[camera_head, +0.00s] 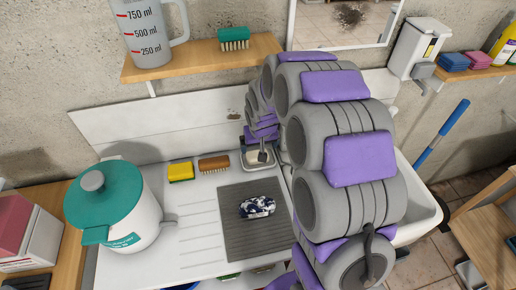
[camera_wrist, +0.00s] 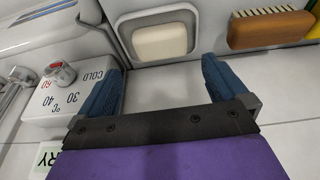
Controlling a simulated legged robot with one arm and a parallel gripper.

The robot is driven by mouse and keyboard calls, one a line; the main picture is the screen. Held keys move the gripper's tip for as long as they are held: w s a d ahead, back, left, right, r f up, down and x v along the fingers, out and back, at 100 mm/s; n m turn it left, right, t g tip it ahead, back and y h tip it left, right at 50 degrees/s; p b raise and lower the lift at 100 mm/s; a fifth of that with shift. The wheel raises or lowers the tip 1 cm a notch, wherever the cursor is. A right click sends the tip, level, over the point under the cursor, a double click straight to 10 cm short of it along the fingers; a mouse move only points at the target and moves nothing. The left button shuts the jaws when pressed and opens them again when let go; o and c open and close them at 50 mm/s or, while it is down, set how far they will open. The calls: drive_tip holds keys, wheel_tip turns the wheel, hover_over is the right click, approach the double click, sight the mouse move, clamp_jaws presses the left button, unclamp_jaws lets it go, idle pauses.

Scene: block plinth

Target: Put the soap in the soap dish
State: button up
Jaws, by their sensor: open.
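The soap (camera_wrist: 160,43) is a cream rounded block lying in the soap dish, seen in the wrist view. The soap dish (camera_wrist: 124,38) is a pale square tray whose rim surrounds the soap. In the head view the soap dish (camera_head: 258,168) stands at the back of the sink counter, partly hidden by my gripper. My gripper (camera_wrist: 162,70) is open, with two blue fingers apart and nothing between them. In the wrist view the soap lies just beyond the fingertips, apart from them. In the head view my gripper (camera_head: 262,153) is over the dish.
A brown brush (camera_head: 214,164) and yellow sponge (camera_head: 181,171) lie left of the dish. A patterned cloth (camera_head: 257,207) lies on the grey mat (camera_head: 243,240). A teal-lidded container (camera_head: 130,220) stands left. A tap control (camera_wrist: 62,73) is left of my fingers.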

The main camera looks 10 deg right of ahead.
drive_tip(key=s+r+g, duration=0.1)
drive_tip(key=s+r, duration=0.5)
drive_tip(key=s, duration=0.4)
drive_tip(key=s+r+g, duration=0.1)
drive_tip(key=s+r, duration=0.5)
drive_tip(key=s, duration=0.3)
drive_tip(key=s+r+g, duration=0.2)
drive_tip(key=s+g, duration=0.1)
drive_tip(key=s, duration=1.7)
drive_tip(key=shift+r+p, duration=0.15)
drive_tip(key=shift+p, duration=0.2)
